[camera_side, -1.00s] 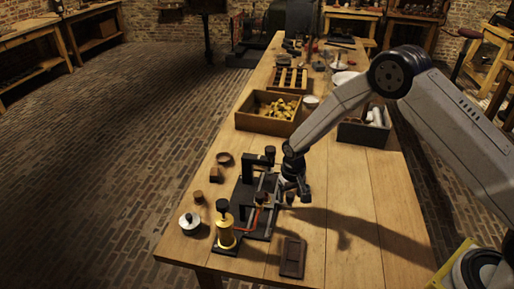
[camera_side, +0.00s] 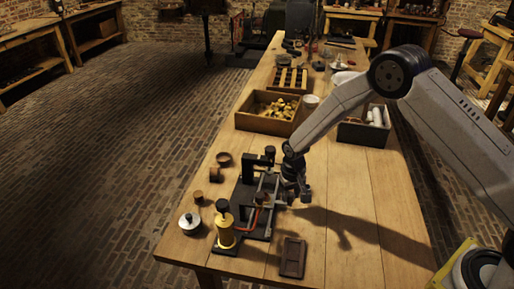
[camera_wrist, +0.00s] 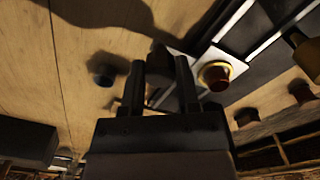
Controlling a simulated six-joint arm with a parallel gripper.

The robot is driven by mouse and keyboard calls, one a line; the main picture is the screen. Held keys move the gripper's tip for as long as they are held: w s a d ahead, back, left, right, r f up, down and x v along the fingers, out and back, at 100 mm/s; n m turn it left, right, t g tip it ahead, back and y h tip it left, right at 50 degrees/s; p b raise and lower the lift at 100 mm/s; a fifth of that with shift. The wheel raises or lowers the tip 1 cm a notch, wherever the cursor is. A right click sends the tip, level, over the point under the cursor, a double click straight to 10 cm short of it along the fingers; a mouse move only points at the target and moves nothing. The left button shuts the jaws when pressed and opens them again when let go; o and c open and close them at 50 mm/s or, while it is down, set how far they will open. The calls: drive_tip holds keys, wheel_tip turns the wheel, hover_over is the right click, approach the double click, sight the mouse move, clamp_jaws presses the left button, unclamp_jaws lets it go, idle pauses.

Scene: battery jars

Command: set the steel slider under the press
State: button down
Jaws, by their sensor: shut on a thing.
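The press (camera_side: 240,205) stands on a black base near the table's front, with a dark upright at its back and a brass cylinder at its front. The steel slider (camera_wrist: 180,60) shows in the wrist view as a pale plate bearing a yellow-rimmed brown round piece (camera_wrist: 215,76), beside the base's pale rails. My gripper (camera_side: 290,198) is at the right side of the base, low over the table. In the wrist view, my gripper (camera_wrist: 162,75) is shut on a dark part at the slider's near end. The fingers hide much of this part.
A dark rectangular tray (camera_side: 292,258) lies in front and to the right. A lidded pot (camera_side: 190,222) and small brown pieces stand to the left. A wooden box of brass parts (camera_side: 268,111) and a dark bin (camera_side: 363,132) are behind. The table's right side is mostly clear.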

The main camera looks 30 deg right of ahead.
drive_tip(key=shift+w, duration=0.15)
idle(0.7)
drive_tip(key=shift+w+d, duration=2.95)
drive_tip(key=shift+d, duration=0.05)
drive_tip(key=c, duration=0.5)
unclamp_jaws()
drive_tip(key=shift+d, duration=0.1)
drive_tip(key=shift+o, duration=0.9)
wheel_tip(320, 180, up, 8)
drive_tip(key=shift+s, duration=0.15)
